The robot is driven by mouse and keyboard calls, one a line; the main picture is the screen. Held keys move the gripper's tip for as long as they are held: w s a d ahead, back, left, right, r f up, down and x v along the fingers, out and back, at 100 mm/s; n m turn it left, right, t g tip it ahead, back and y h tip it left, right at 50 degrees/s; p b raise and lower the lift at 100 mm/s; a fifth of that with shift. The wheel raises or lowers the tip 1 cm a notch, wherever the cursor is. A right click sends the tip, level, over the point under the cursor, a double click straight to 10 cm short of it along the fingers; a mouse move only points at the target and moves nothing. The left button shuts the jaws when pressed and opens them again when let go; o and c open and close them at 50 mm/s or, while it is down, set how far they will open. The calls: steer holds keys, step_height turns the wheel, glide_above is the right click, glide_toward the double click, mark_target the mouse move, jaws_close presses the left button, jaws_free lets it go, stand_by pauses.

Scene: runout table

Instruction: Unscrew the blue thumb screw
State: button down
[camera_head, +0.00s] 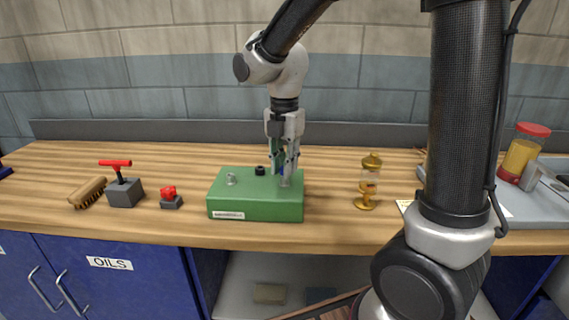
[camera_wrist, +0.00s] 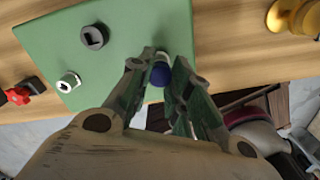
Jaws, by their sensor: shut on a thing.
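The blue thumb screw (camera_wrist: 160,74) shows in the wrist view between my fingertips, near the edge of the green block's top. My gripper (camera_head: 287,176) points straight down over the right part of the green block (camera_head: 255,211) and is shut on the screw. In the head view the fingers hide most of the screw, with only a bit of blue showing. I cannot tell how deep the screw sits.
A black knob (camera_head: 260,170) and a silver nut (camera_head: 232,179) are also on the block. To the left are a red T-handle on a grey block (camera_head: 124,192), a brush (camera_head: 88,192) and a small red-knobbed piece (camera_head: 170,198). A brass oiler (camera_head: 369,182) stands to the right.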

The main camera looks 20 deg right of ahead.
steer(key=shift+n, duration=1.3)
steer(key=c, duration=1.4)
jaws_free()
steer(key=shift+o, duration=0.2)
